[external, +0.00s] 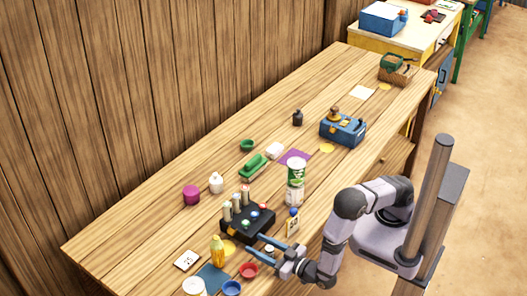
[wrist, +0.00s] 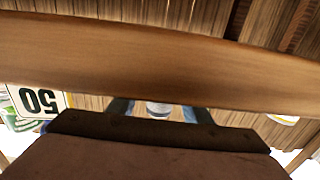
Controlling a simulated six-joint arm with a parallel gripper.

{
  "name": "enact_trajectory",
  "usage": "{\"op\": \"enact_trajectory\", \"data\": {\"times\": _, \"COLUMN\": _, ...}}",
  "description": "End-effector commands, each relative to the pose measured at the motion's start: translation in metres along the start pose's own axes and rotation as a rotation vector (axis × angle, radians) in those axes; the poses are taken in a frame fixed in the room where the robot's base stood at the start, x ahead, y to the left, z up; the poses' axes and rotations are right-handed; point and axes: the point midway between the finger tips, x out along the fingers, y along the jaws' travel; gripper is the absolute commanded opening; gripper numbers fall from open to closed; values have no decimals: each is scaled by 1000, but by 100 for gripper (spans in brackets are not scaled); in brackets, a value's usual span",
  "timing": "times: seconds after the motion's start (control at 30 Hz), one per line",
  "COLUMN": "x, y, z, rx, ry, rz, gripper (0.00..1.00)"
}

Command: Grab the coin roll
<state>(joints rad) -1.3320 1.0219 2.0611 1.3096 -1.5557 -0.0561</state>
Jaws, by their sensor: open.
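A black stand (external: 234,229) near the front of the bench holds several upright pale cylinders (external: 246,194) that look like coin rolls, with small coloured pieces beside them. My gripper (external: 264,250) is low over the bench at the stand's front side, its blue fingers apart. A small pale, banded cylinder (wrist: 158,109) shows between the fingers in the wrist view; I cannot tell whether it is a coin roll or whether the fingers touch it. A wide brown band (wrist: 160,62) hides much of the wrist view.
A card marked 50 (wrist: 38,101) stands close beside my gripper. A green-and-white can (external: 296,171), a yellow bottle (external: 217,250), and red (external: 249,270) and blue (external: 232,288) dishes are nearby. The bench's back left is mostly clear.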

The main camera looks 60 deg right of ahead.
Motion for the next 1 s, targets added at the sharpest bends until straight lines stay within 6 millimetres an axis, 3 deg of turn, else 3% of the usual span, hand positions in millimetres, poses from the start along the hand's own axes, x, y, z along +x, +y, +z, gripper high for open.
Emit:
{"op": "enact_trajectory", "data": {"times": 0.2, "x": 0, "y": 0, "z": 0, "rx": 0, "ry": 0, "rz": 0, "gripper": 45}}
{"op": "enact_trajectory", "data": {"times": 0.4, "x": 0, "y": 0, "z": 0, "rx": 0, "ry": 0, "rz": 0, "gripper": 0}}
{"op": "enact_trajectory", "data": {"times": 0.77, "x": 0, "y": 0, "z": -2, "rx": 1, "ry": 1, "rz": 0, "gripper": 0}}
{"op": "enact_trajectory", "data": {"times": 1.0, "x": 0, "y": -1, "z": -14, "rx": 2, "ry": 2, "rz": 0, "gripper": 0}}
